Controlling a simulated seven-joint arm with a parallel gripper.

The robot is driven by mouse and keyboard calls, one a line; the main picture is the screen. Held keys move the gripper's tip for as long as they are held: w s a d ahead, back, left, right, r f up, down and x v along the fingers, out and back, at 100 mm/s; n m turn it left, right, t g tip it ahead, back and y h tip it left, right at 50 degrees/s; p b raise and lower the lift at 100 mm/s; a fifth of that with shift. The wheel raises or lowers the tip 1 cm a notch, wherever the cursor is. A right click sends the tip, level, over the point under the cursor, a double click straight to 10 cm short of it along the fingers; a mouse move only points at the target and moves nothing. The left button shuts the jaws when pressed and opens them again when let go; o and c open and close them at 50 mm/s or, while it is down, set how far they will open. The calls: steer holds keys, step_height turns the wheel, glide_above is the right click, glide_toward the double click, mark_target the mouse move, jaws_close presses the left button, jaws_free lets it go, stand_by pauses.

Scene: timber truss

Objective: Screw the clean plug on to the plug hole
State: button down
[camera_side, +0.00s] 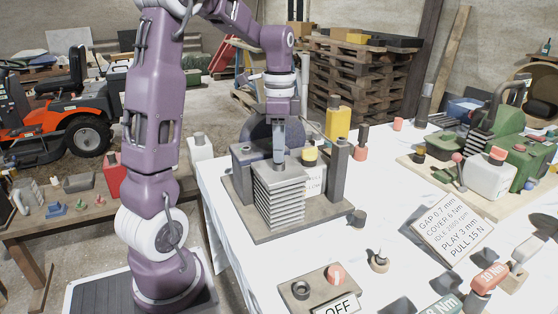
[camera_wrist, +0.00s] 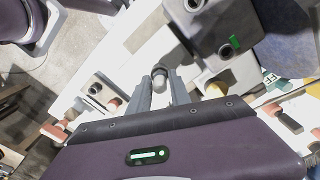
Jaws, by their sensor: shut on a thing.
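My gripper (camera_side: 279,158) points down at the top of the grey finned engine block (camera_side: 278,205) in the side view. In the wrist view my gripper's fingers (camera_wrist: 160,92) are shut on a small dark grey cylindrical piece (camera_wrist: 159,76), which looks like the plug. Whether it is clean cannot be seen. The plug's lower end and the plug hole are not clear in the side view, so I cannot tell whether they touch. The wrist view shows the grey engine body (camera_wrist: 205,78) just beyond the fingers.
The engine stands on a base board (camera_side: 300,226) between grey posts (camera_side: 339,168). A switch board (camera_side: 325,290) with a red knob lies in front. A written sign (camera_side: 452,228) and a green machine (camera_side: 530,155) are to the right. Small parts stand on the white table between them.

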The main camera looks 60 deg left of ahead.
steer(key=m, duration=0.4)
steer(key=c, duration=1.1)
jaws_free()
step_height(320, 180, up, 7)
steer(key=shift+f, duration=0.2)
steer(key=s+d+f+n+t, duration=0.1)
steer(key=s+d+n+t, duration=0.1)
steer(key=s+d, duration=0.3)
steer(key=s+d+f+n+t, duration=0.1)
steer(key=s+d+n, duration=0.3)
steer(key=d, duration=0.5)
steer(key=s+d+f+n+t, duration=0.1)
steer(key=s+d+n+t, duration=0.1)
steer(key=s+d, duration=0.3)
steer(key=shift+s+d+n+t, duration=0.15)
steer(key=shift+d+n, duration=0.3)
steer(key=shift+d, duration=0.05)
steer(key=shift+s+d+n+t, duration=0.15)
steer(key=shift+d+n, duration=0.3)
